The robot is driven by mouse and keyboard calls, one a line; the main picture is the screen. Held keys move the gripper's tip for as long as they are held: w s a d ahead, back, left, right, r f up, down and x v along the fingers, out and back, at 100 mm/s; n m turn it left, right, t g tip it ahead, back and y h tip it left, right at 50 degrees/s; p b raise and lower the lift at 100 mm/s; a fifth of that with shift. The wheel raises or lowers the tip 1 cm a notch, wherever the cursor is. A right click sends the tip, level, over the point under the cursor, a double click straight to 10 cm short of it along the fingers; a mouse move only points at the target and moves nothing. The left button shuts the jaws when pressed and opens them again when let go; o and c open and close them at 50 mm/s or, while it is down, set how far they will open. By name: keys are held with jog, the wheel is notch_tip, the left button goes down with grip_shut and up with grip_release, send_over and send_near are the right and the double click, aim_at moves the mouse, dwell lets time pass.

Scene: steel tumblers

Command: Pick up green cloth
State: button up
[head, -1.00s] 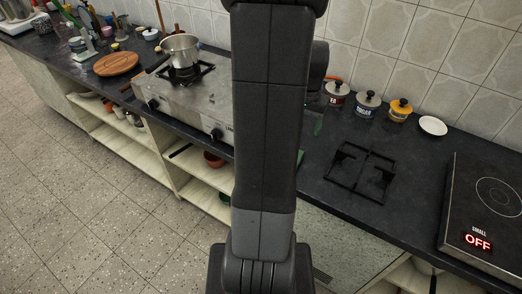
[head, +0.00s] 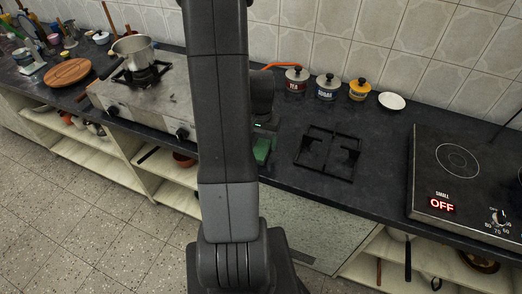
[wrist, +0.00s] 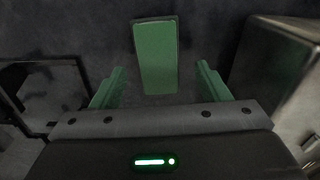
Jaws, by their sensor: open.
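The green cloth (wrist: 155,58) shows in the wrist view as a flat, narrow green strip on the dark countertop, lying straight ahead of my gripper. My gripper (wrist: 161,70) is open, with one green finger to each side of the strip's near end and nothing held between them. In the head view my arm hides part of the scene. A green patch shows low beside my arm, near the gripper; I cannot tell there which part is cloth and which is finger.
A steel gas stove (head: 150,100) with a pot (head: 132,50) stands left of my arm. A black pan grate (head: 328,152) lies to the right, with an induction hob (head: 455,165) beyond. Lidded pots, including a yellow one (head: 360,90), and a white dish (head: 392,101) stand along the wall.

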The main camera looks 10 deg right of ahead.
aim_at(261, 148)
jog(key=shift+s+d+f, duration=0.1)
jog(key=shift+f, duration=1.45)
jog(key=shift+c, duration=0.4)
jog(key=c, duration=1)
notch_tip(261, 148, up, 10)
jog(key=shift+r, duration=0.1)
jog(key=shift+o, duration=1)
jog(key=shift+c, duration=0.4)
